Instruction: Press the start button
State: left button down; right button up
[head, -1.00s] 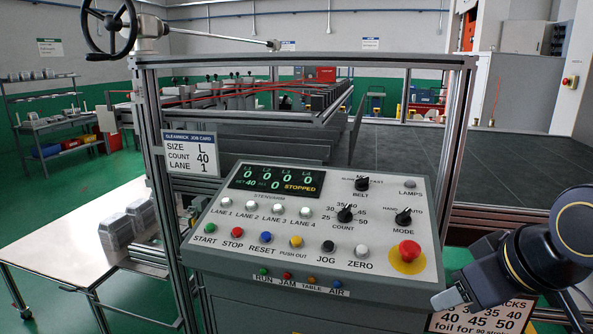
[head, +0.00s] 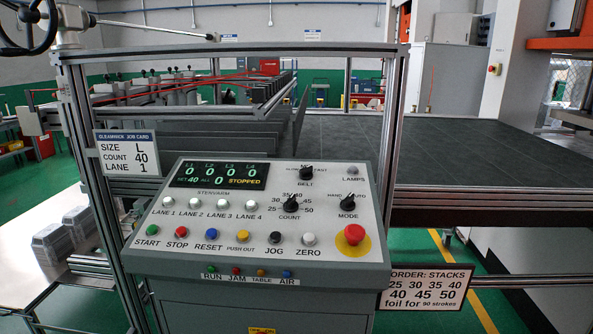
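The green start button (head: 153,230) is at the left end of the lower button row on the grey control panel (head: 330,258), above the label START. The red stop button (head: 181,232) is just to its right. The panel display (head: 218,176) reads zeros for the lanes, SET 40 and STOPPED. The count knob (head: 291,203) and the mode knob (head: 348,203) sit to the right. Neither of my grippers shows in the head view.
A red emergency stop (head: 354,234) on a yellow disc is at the panel's right. A job card (head: 127,153) reads size L, count 40, lane 1. An order sign (head: 425,287) hangs at lower right. Metal frame posts (head: 392,130) flank the panel. Foil trays (head: 62,240) lie at left.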

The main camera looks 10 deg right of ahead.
aim_at(152, 229)
jog(key=z, duration=0.3)
jog(key=j+z, duration=0.3)
jog(key=k+j+z, duration=0.15)
jog(key=j+z, duration=0.2)
jog(key=k+j+z, duration=0.1)
jog(key=j+z, duration=0.2)
jog(key=k+j, duration=0.15)
jog(key=j, duration=0.25)
jog(key=k+j+z, duration=0.1)
jog(key=j, duration=0.25)
jog(key=k+j, duration=0.25)
jog(key=j, duration=0.15)
jog(key=k+j+z, duration=0.1)
jog(key=j, duration=0.25)
jog(key=k+j, duration=0.25)
jog(key=j+z, duration=0.25)
jog(key=j, duration=0.45)
jog(key=j+z, duration=0.3)
jog(key=j, duration=0.35)
